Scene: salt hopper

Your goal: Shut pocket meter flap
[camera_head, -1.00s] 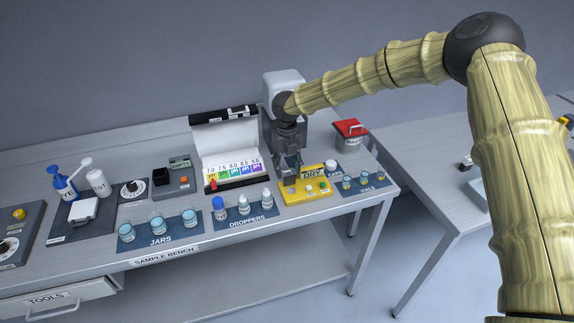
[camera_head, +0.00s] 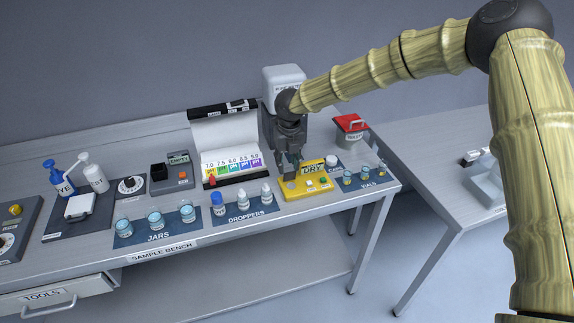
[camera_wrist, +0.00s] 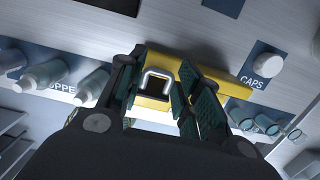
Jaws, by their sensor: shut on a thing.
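My gripper (camera_head: 291,174) is over the left part of a yellow block marked DRY (camera_head: 318,184). In the wrist view my gripper (camera_wrist: 163,92) has its fingers on either side of a small dark square thing with a pale rim (camera_wrist: 158,75), shut on it. The yellow block (camera_wrist: 187,68) lies under and behind the fingers. No label names the pocket meter. A grey box (camera_head: 180,181) with a black square part (camera_head: 158,172) and a small screen stands to the left and may be it. I cannot tell any flap's state.
A white colour-chart case (camera_head: 226,135) stands open behind my gripper's left. Dropper bottles (camera_head: 242,201) and jars (camera_head: 156,220) stand in front on blue mats. A red-lidded bin (camera_head: 350,122) is at back right. Vials (camera_head: 364,177) stand right of the yellow block.

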